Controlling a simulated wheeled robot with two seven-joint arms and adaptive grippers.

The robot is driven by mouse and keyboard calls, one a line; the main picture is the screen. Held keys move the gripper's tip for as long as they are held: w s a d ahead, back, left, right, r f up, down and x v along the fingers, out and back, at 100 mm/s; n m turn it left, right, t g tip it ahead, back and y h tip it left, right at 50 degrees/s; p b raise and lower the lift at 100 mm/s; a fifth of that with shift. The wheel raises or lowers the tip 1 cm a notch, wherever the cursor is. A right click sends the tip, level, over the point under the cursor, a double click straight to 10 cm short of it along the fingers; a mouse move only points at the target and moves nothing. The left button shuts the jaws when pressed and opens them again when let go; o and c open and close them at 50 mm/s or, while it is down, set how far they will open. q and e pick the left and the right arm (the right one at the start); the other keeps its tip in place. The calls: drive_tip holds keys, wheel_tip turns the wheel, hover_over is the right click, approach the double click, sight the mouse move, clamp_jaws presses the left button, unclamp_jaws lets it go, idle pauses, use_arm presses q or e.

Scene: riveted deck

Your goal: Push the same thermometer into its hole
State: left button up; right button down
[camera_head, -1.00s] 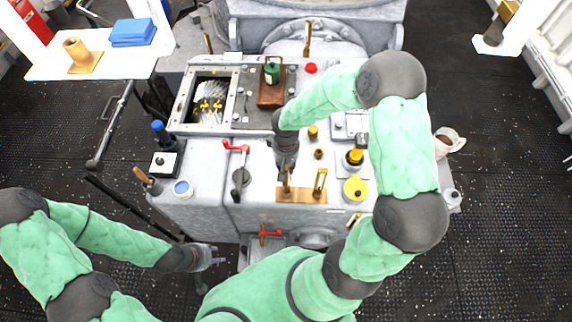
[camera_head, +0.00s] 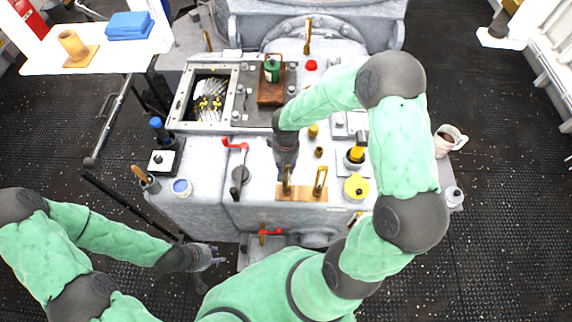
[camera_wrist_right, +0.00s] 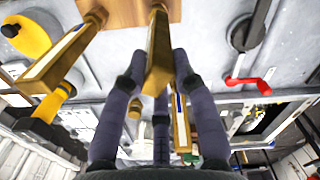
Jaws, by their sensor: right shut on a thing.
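My right gripper (camera_head: 287,170) is shut on a brass-cased thermometer (camera_wrist_right: 161,50), with its fingers around the upper part. The thermometer stands over the wooden strip (camera_head: 302,196) at the front of the grey machine top. In the right wrist view its lower end meets or overlaps the wooden strip (camera_wrist_right: 112,14); its hole is hidden, and I cannot tell how deep it sits. A second brass thermometer (camera_head: 320,180) stands beside it on the strip, and shows at left in the wrist view (camera_wrist_right: 62,62). My left gripper (camera_head: 208,258) is empty, fingers apart, low in front of the machine.
A red-handled lever (camera_head: 238,146) is left of my right gripper. A yellow round part (camera_head: 356,187) and small brass fittings (camera_head: 318,152) lie to the right. A green lantern-like object (camera_head: 271,71) stands behind. A mug (camera_head: 449,141) is at the right edge.

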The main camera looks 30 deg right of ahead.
drive_tip(key=shift+f, duration=0.15)
drive_tip(key=c, duration=0.9)
unclamp_jaws()
wheel_tip(320, 180, up, 12)
drive_tip(key=s+a+f+y+b, duration=0.1)
drive_tip(key=s+a+f, duration=0.3)
drive_tip(key=f, duration=0.6)
drive_tip(key=s+a+f+m+y+b, duration=0.1)
drive_tip(key=s+a+f+b, duration=0.2)
drive_tip(key=f, duration=0.8)
drive_tip(key=s+a+f+y+b, duration=0.2)
drive_tip(key=s+a+f, duration=0.3)
drive_tip(key=f, duration=0.6)
drive_tip(key=a+b, duration=0.1)
drive_tip(key=a, duration=0.1)
drive_tip(key=shift+a+f+t, duration=0.25)
drive_tip(key=shift+a+t, duration=0.05)
